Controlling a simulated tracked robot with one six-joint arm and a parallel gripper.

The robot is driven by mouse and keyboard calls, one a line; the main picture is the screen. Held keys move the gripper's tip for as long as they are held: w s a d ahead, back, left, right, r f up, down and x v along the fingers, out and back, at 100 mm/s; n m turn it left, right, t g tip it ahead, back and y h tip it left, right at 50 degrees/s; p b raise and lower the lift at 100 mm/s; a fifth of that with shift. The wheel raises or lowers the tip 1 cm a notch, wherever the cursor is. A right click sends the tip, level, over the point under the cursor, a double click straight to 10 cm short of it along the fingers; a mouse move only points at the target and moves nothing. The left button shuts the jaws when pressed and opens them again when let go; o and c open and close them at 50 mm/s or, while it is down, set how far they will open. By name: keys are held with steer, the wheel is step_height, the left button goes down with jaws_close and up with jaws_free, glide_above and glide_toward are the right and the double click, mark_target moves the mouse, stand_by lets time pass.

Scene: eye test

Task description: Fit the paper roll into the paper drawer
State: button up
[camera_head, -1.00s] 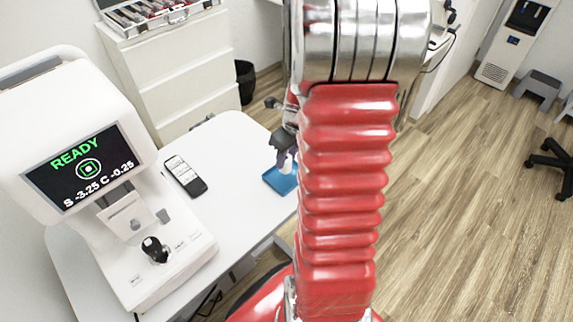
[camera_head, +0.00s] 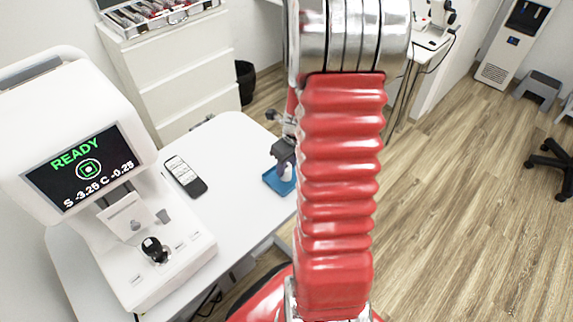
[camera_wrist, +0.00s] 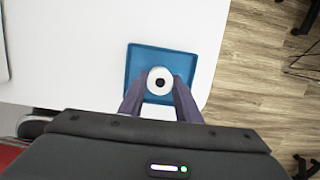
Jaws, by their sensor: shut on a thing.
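The paper roll (camera_wrist: 160,80) is white with a dark core hole, seen end-on in the wrist view. My gripper (camera_wrist: 160,92) is shut on it, one dark finger on each side. The roll is over the blue tray (camera_wrist: 136,60); I cannot tell whether it still touches the tray floor. In the head view my gripper (camera_head: 284,155) is at the tray (camera_head: 270,183), with a bit of white roll (camera_head: 286,174) below it. The white eye-test machine (camera_head: 110,240) stands at the left, its screen reading READY. I cannot clearly identify its paper drawer.
A phone-like device (camera_head: 186,176) lies on the white table (camera_head: 225,150) between machine and tray. A white drawer cabinet (camera_head: 180,70) with an open case (camera_head: 150,15) stands behind. My red arm hides the middle of the head view. The table's middle is clear.

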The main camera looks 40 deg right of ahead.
steer(key=o, duration=0.8)
steer(key=shift+r, duration=0.1)
step_height(320, 180, up, 12)
steer(key=s, duration=0.2)
steer(key=shift+s, duration=0.2)
stand_by(0.7)
